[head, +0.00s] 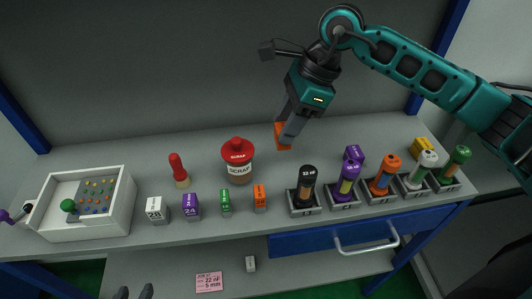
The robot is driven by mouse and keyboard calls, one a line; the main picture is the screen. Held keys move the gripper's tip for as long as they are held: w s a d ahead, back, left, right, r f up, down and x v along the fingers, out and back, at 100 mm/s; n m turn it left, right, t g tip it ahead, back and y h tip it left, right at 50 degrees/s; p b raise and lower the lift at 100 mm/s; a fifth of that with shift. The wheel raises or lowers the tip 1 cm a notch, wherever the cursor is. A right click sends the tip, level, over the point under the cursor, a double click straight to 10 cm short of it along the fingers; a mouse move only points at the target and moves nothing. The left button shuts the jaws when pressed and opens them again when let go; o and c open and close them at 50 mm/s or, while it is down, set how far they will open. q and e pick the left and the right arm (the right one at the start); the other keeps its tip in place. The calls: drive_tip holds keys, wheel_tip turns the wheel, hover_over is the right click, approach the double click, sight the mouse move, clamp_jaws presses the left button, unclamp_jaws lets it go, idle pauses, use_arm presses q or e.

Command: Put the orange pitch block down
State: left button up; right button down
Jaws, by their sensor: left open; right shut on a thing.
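My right gripper (288,133) points down over the back middle of the bench, shut on an orange block (281,130). The fingers cover part of the block, and I cannot tell whether its lower end touches the bench top. A smaller orange block (260,198) with dark markings stands at the front, right of a green block (225,201). My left gripper (135,293) shows only as two dark fingertips at the bottom edge, apart, with nothing visible between them.
A red-lidded SCRAP jar (238,162) stands left of the held block. Several bottles in grey holders, including a black one (306,186), line the right front. A white tray (127,205) is left.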

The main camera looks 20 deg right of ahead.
drive_tip(key=shift+f, duration=3.1)
drive_tip(key=shift+f+b, duration=0.15)
drive_tip(key=shift+b, duration=0.25)
drive_tip(key=c, duration=0.6)
unclamp_jaws()
